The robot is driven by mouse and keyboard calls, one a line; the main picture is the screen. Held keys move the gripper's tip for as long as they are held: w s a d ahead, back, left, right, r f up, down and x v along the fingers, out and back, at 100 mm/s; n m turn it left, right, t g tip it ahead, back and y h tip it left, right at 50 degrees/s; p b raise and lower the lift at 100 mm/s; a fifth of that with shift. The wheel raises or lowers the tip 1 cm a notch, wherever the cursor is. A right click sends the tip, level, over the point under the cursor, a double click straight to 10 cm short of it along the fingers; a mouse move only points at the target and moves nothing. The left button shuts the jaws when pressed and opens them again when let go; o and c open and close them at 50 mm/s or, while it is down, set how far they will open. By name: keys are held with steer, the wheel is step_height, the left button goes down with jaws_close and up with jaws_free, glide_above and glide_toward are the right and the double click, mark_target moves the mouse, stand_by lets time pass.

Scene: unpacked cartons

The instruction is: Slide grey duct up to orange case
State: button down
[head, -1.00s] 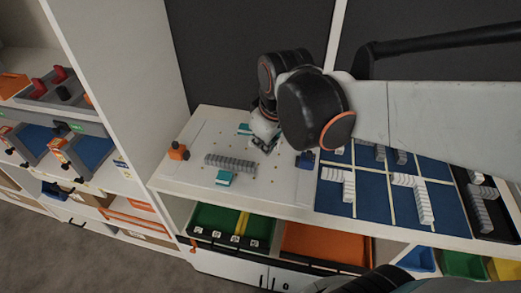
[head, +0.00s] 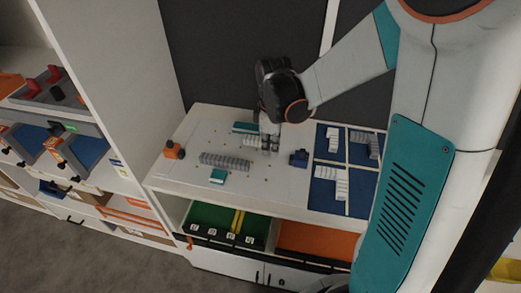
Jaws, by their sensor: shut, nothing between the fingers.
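The grey duct (head: 225,162) is a ribbed bar lying on the white board (head: 184,183). The orange case (head: 174,150) sits near the board's left edge, to the left of the duct with a gap between them. My gripper (head: 269,150) points down over the board, to the right of the duct's right end and apart from it. Its fingers look shut and empty. They are small in this view, and whether they touch the board I cannot tell.
A teal block (head: 218,176) lies in front of the duct, and a teal bar (head: 246,127) lies behind it. A dark blue block (head: 299,158) stands right of my gripper. A blue tray (head: 325,197) with grey ribbed pieces is at the right. The board between duct and case is clear.

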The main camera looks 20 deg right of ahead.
mark_target(239, 162)
step_height(239, 162, down, 10)
steer(key=b, duration=0.3)
steer(key=shift+r, duration=0.25)
steer(key=w+a, duration=0.1)
steer(key=a, duration=0.1)
steer(key=shift+w+a+b, duration=0.35)
steer(key=shift+b, duration=0.05)
steer(key=shift+w+a, duration=0.25)
steer(key=shift+a, duration=0.05)
steer(key=w+a, duration=0.2)
steer(key=a, duration=0.1)
steer(key=w+a, duration=0.1)
steer(key=a, duration=0.1)
steer(key=shift+w+a+b, duration=0.25)
steer(key=shift+w+b, duration=0.05)
steer(key=shift+d, duration=0.1)
